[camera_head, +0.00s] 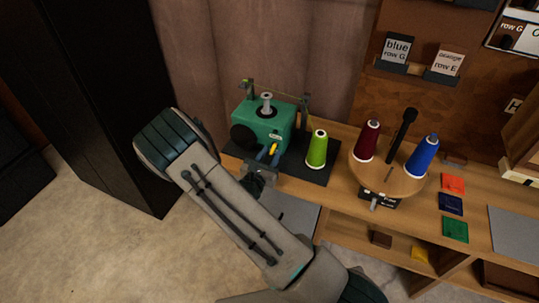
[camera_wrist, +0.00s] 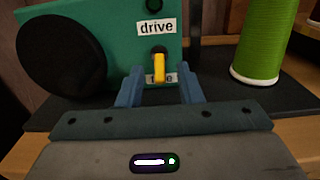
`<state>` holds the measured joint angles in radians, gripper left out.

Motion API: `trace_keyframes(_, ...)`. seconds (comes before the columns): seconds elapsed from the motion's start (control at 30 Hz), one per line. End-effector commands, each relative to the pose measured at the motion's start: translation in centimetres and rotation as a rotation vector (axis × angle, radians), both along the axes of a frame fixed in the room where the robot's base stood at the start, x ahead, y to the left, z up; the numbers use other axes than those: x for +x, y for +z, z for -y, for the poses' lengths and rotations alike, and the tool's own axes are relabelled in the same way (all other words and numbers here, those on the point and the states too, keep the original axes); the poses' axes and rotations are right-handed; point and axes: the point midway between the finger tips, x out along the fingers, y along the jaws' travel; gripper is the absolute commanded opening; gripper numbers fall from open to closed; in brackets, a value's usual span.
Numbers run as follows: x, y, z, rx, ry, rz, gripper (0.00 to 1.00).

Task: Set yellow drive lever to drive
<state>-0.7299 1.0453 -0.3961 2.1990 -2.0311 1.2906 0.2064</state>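The yellow drive lever (camera_wrist: 159,67) sits on the front of a green machine (camera_wrist: 100,35) and points down. The lever also shows in the head view (camera_head: 273,149). A "drive" label (camera_wrist: 156,27) is above it; a lower label (camera_wrist: 163,78) is partly hidden behind the lever, so its word is not fully readable. My gripper (camera_wrist: 160,80) is open, one blue finger on each side of the lever, with gaps visible on both sides. In the head view my gripper (camera_head: 268,157) is at the machine's front.
A green thread cone (camera_head: 317,149) stands on the black mat right of the machine. A round wooden stand (camera_head: 388,178) holds a dark red cone (camera_head: 367,141) and a blue cone (camera_head: 422,155). A black wheel (camera_wrist: 60,53) is on the machine's left. Open floor lies left of the bench.

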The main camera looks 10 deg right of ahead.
Motion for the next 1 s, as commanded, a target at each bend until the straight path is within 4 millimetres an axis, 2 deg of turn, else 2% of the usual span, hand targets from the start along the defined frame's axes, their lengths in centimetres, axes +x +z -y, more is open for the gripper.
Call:
trace_keyframes(0.2,0.0,0.0,0.0,0.0,0.0,0.0,0.33)
trace_keyframes(0.3,0.0,0.0,0.0,0.0,0.0,0.0,0.05)
trace_keyframes(0.33,0.0,0.0,0.0,0.0,0.0,0.0,0.0)
trace_keyframes(0.73,0.0,0.5,0.0,0.026,0.0,-0.032,0.0)
trace_keyframes(1.0,-0.1,1.8,0.0,0.124,-0.002,-0.164,0.0)
